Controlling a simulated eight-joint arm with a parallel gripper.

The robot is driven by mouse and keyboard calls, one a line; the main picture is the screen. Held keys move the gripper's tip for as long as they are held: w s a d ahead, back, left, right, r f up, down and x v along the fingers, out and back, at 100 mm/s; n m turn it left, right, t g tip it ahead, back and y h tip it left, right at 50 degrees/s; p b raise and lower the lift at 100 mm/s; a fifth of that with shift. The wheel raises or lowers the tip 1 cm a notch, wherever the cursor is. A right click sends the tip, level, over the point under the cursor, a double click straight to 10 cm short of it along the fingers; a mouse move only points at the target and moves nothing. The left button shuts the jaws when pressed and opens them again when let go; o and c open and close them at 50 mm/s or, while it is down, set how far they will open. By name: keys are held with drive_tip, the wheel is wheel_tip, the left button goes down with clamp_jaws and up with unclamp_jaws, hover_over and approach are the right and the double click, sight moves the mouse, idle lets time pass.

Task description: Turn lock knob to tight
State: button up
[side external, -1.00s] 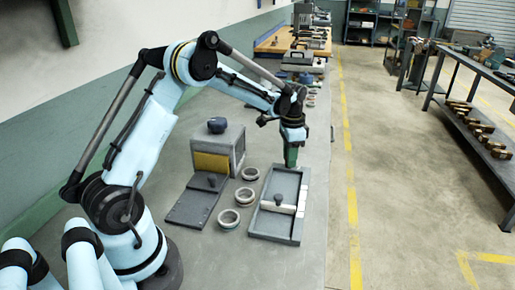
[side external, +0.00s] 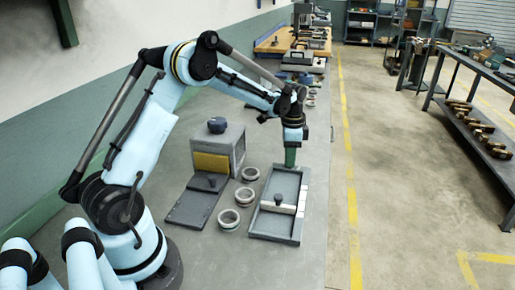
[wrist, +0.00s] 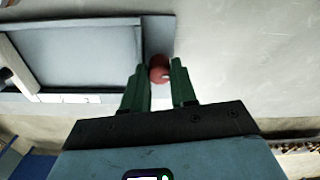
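A red round knob (wrist: 159,70) shows in the wrist view at the end of the shallow grey tray (wrist: 80,58), by its corner. My gripper (wrist: 159,68) has its two green fingers apart, one on each side of the red knob. The knob fills most of the gap at the fingertips, and I cannot tell whether the fingers press on it. In the side view my gripper (side external: 290,164) points down at the far end of the tray (side external: 272,238). The red knob is hidden there. A dark knob (side external: 278,199) stands on the tray's pale crossbar (side external: 284,208).
Several metal rings (side external: 229,219) lie left of the tray. A grey box (side external: 219,147) with a yellow panel and a dark plate with a knob (side external: 193,208) stand further left. The bench's right edge is close to the tray; tools lie at the back.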

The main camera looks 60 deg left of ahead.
drive_tip(key=o, duration=0.5)
drive_tip(key=shift+c, duration=0.2)
wheel_tip(320, 180, up, 12)
drive_tip(key=shift+r, duration=0.1)
idle(0.4)
drive_tip(key=s+d+r+n+t, duration=0.4)
drive_tip(key=s+d, duration=0.5)
drive_tip(key=s+d+f+n+t, duration=0.2)
drive_tip(key=s+d+f+t, duration=0.1)
drive_tip(key=s, duration=0.5)
drive_tip(key=d+f, duration=0.1)
drive_tip(key=d, duration=0.1)
drive_tip(key=shift+s+d+f+n, duration=0.2)
drive_tip(key=shift+s+d+n, duration=0.15)
drive_tip(key=shift+s+n, duration=0.05)
